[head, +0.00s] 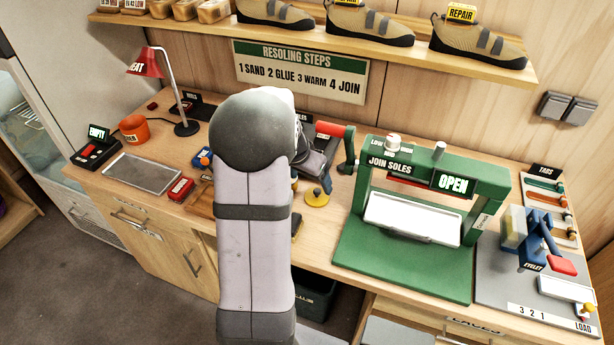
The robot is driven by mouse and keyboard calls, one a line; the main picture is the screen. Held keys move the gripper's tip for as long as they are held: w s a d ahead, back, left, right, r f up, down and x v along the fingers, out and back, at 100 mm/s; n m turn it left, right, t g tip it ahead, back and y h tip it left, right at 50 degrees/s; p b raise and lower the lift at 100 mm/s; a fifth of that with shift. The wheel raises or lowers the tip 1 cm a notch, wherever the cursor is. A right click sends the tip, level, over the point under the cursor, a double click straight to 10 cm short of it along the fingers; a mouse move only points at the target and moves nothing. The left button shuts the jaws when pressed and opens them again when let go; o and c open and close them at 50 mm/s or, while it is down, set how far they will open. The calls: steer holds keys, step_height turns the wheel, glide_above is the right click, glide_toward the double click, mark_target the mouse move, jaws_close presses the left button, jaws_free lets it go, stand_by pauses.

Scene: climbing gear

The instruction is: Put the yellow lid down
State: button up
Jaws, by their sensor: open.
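The yellow lid (317,198) is a small round disc with a small knob on top. It shows just right of my arm, over the wooden bench top, and appears to lie flat there. My gripper (322,179) is dark and partly hidden behind my own arm. It is open, with its fingers pointing down close above the lid. Whether a finger still touches the knob is too small to tell.
The green sole press (405,270), marked OPEN, stands right of the lid. A red-ended handle (330,129) rises behind my gripper. The bench's front edge is close.

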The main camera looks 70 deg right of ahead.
steer(key=shift+v, duration=1.5)
steer(key=w+a+f+n+t+y, duration=0.1)
steer(key=w+a+n, duration=0.4)
steer(key=w+a, duration=0.45)
steer(key=w+a+n+t+y, duration=0.1)
steer(key=w+a+n, duration=0.4)
steer(key=a, duration=0.8)
steer(key=s+a+f+n+y, duration=0.1)
steer(key=a+n, duration=0.4)
steer(key=a, duration=0.7)
steer(key=s+a+f+n+g+y, duration=0.1)
steer(key=s+a+n, duration=0.2)
steer(key=a, duration=0.8)
steer(key=shift+a+f+n+y, duration=0.3)
steer(key=shift+a+f+n, duration=0.1)
steer(key=shift+n, duration=0.7)
